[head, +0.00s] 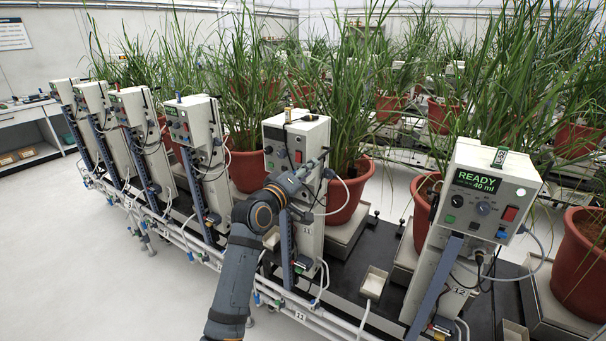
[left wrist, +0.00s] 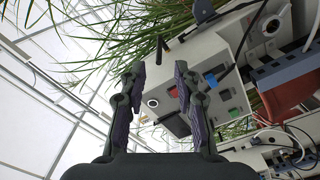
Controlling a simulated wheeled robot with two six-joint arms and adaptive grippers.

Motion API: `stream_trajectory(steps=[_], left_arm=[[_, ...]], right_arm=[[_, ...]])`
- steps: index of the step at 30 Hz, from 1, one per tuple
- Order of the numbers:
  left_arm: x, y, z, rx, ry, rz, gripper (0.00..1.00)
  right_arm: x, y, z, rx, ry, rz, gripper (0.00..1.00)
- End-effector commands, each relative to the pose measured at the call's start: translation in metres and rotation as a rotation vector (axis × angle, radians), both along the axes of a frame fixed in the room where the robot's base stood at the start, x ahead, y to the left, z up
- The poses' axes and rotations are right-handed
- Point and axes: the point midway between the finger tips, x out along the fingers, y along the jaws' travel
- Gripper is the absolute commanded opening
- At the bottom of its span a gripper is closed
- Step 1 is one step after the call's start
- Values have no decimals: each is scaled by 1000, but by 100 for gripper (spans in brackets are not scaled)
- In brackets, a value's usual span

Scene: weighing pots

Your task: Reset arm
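My left arm rises from the bottom of the head view, and its gripper (head: 318,163) is in front of the white control box (head: 306,137) of the station labelled 11. In the left wrist view my left gripper (left wrist: 156,84) has its two dark fingers spread apart with nothing held between them. A control box (left wrist: 222,66) with a red switch, a green button and a blue button shows beyond the fingers. I cannot tell whether a finger touches the box. My right gripper is in neither view.
On the right, station 12's box (head: 490,190) has a display reading "READY 40 ml". Several similar boxes stand in a row to the left. Red pots (head: 348,192) with tall grass stand behind. A white pipe rail (head: 300,305) runs along the front; the floor (head: 80,270) at left is clear.

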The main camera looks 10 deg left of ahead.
Motion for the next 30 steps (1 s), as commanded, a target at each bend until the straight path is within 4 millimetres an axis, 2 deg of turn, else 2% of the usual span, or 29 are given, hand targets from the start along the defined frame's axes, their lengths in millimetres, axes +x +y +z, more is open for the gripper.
stream_trajectory(steps=[3, 6, 15, 17, 20, 23, 24, 25, 28, 29, 30], left_arm=[[-16, 6, -1, 0, 2, 1, 32], [-22, 8, -1, 1, 0, 1, 32], [-24, 8, -1, 1, 2, 0, 32], [-22, 9, -9, 6, 13, 4, 32], [-15, 14, -50, 43, 71, 22, 32], [-10, 24, -128, 118, 176, 52, 32], [-12, 28, -165, 156, 225, 62, 32], [-15, 32, -192, 183, 260, 68, 32], [-32, 44, -280, 283, 375, 79, 32], [-40, 47, -306, 312, 410, 79, 32], [-53, 52, -340, 353, 456, 78, 32]], right_arm=[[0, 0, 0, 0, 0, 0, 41], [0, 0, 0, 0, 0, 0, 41], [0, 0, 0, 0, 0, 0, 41], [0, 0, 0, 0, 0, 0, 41], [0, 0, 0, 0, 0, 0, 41], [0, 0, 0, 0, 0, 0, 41], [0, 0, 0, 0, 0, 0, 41], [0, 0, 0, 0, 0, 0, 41], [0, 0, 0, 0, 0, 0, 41], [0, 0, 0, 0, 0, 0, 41], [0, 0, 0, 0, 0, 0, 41]])
